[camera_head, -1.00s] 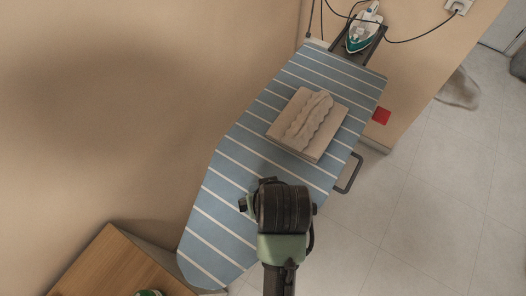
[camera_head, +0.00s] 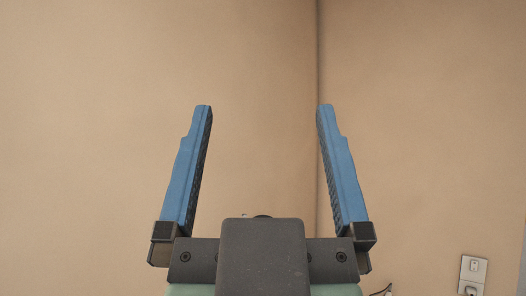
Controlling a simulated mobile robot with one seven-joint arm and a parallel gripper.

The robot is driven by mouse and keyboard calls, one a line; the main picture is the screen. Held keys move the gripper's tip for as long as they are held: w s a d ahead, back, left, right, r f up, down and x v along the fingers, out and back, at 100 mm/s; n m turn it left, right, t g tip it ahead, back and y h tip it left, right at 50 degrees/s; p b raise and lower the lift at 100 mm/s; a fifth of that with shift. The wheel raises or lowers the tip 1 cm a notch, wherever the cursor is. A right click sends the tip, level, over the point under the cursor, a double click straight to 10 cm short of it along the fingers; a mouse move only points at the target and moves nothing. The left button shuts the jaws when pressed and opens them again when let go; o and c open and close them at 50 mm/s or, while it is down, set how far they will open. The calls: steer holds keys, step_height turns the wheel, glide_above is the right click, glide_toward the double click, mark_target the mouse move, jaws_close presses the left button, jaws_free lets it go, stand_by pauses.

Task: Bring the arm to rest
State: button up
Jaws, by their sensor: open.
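My gripper (camera_head: 264,112) stands upright in the lower middle of the head view, close to the camera. Its two blue fingers point up and are spread wide apart. Nothing is between them but the view of the wall behind. The dark palm and a bit of the green arm body show below the fingers. The rest of my arm is out of the picture.
Plain beige walls (camera_head: 420,120) fill the background and meet at a vertical corner right of the middle. A wall socket (camera_head: 473,272) with a cable is at the lower right. No other objects show around the fingers.

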steer(key=shift+s+r, duration=0.2)
step_height(320, 180, down, 6)
steer(key=b, duration=0.5)
steer(key=shift+r+b, duration=0.1)
steer(key=shift+b, duration=0.2)
stand_by(0.4)
